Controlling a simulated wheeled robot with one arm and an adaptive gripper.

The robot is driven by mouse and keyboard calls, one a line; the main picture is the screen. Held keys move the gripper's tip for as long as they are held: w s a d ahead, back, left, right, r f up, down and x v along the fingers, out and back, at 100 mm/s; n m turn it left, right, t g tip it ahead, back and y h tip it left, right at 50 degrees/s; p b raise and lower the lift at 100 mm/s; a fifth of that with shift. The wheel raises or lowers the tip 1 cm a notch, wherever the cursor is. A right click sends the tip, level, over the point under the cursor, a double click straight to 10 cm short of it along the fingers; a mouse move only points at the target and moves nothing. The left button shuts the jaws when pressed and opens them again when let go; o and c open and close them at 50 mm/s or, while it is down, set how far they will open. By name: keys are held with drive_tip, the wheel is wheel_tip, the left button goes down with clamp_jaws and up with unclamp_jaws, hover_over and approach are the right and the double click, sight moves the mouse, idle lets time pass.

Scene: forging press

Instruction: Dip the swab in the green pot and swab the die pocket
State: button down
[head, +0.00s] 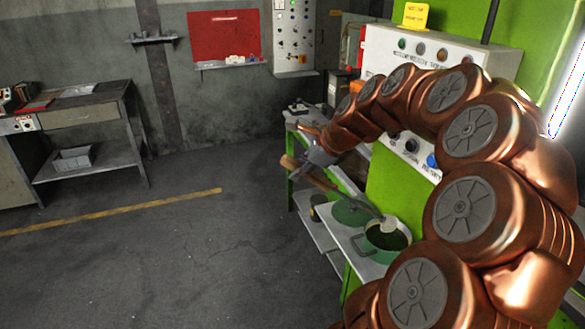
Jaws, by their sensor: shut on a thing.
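My gripper (318,162) is shut on the wooden handle of the swab (345,194), which slants down to the right. The swab's pale head (388,224) is at the mouth of a round open pot (405,236) with dark green inside. I cannot tell whether the head touches the contents. A second round green pot or lid (343,215) is just left of it, partly behind the swab. The die pocket is not visible.
The pots sit on a light shelf (345,243) beside the green press. My arm hides much of the right side. A control box (440,62) stands behind the arm. A workbench (75,115) is at far left, with open floor between.

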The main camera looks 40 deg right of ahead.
drive_tip(key=shift+s+d+f+b, duration=0.3)
drive_tip(key=shift+d+f+b, duration=0.05)
drive_tip(key=shift+f, duration=0.2)
drive_tip(key=shift+s+d+f+b, duration=0.25)
drive_tip(key=shift+d+f+b, duration=0.1)
drive_tip(key=shift+f, duration=0.2)
drive_tip(key=shift+s+d+f+b, duration=0.15)
drive_tip(key=shift+f+b, duration=0.5)
drive_tip(key=shift+f, duration=0.55)
drive_tip(key=shift+d+f+b, duration=0.1)
drive_tip(key=shift+f+b, duration=0.55)
drive_tip(key=shift+f, duration=0.65)
drive_tip(key=shift+r+p, duration=1.75)
drive_tip(key=shift+r, duration=2.15)
drive_tip(key=shift+r+p, duration=0.8)
drive_tip(key=shift+r, duration=0.6)
